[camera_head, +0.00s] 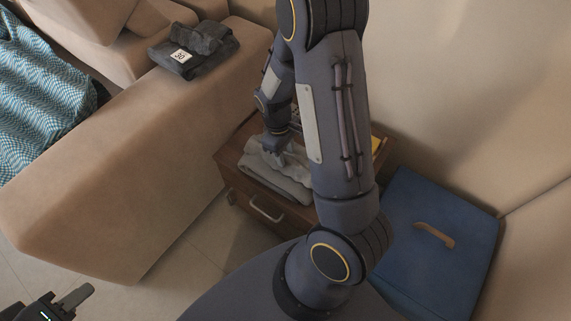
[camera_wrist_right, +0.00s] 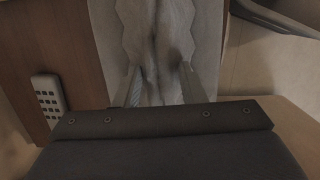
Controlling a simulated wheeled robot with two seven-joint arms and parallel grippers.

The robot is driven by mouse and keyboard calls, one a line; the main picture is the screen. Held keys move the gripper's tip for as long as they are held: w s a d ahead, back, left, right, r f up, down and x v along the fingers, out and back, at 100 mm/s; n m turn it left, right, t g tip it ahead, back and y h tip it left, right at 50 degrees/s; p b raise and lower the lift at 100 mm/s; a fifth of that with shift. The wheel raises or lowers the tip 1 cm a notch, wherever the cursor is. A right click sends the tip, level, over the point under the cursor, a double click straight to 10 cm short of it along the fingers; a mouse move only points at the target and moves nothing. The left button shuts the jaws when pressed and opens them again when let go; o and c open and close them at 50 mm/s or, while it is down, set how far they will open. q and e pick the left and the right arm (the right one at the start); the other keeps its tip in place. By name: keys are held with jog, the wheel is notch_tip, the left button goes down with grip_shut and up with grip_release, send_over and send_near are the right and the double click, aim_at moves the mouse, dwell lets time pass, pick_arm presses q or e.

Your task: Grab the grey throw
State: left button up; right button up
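The grey throw (camera_head: 275,172) lies folded on top of the wooden drawer cabinet, partly hidden by my right arm. It also fills the upper middle of the right wrist view (camera_wrist_right: 165,25), with a wavy edge. My right gripper (camera_head: 279,149) reaches down onto the throw. In the right wrist view its two fingers (camera_wrist_right: 161,75) stand apart with the throw's cloth between and beyond them; I see no firm pinch. My left gripper (camera_head: 62,300) is at the bottom left corner, cut off by the frame, away from the throw; its opening is unclear.
The wooden cabinet (camera_head: 240,194) stands beside a beige sofa (camera_head: 130,180) and a blue box (camera_head: 445,215). Dark folded clothes (camera_head: 210,40) and a blue patterned cloth (camera_head: 40,95) lie on the sofa. A light remote (camera_wrist_right: 48,98) lies beside the throw.

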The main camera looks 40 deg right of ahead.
grip_shut()
jog(key=shift+r, duration=0.1)
